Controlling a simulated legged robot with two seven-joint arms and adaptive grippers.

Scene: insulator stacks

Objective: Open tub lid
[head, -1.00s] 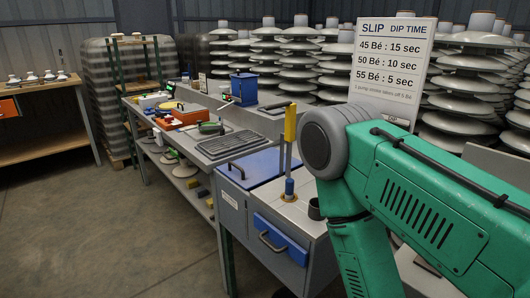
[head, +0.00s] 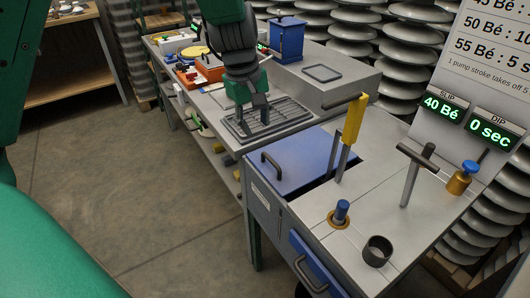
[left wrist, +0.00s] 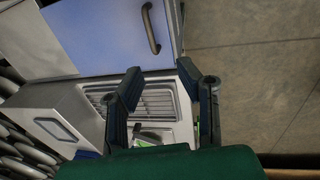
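The tub's blue lid (head: 312,158) lies flat on the grey bench unit, with a dark gap along its right edge. Its dark bar handle (head: 271,164) is on the lid's left side. In the left wrist view the lid (left wrist: 92,38) and its handle (left wrist: 150,28) show at the top, beyond the fingertips. My left gripper (head: 254,118) points down over the slotted drain rack, behind the lid and apart from it. Its two fingers (left wrist: 160,72) are spread with nothing between them. My right gripper is not in view.
A yellow-handled tool (head: 353,120) stands upright by the lid's right edge. A T-handled rod (head: 411,175), a blue-topped plunger (head: 341,212) and a dark cup (head: 377,251) stand farther right. The slotted rack (head: 285,120) lies behind the lid. Floor at left is clear.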

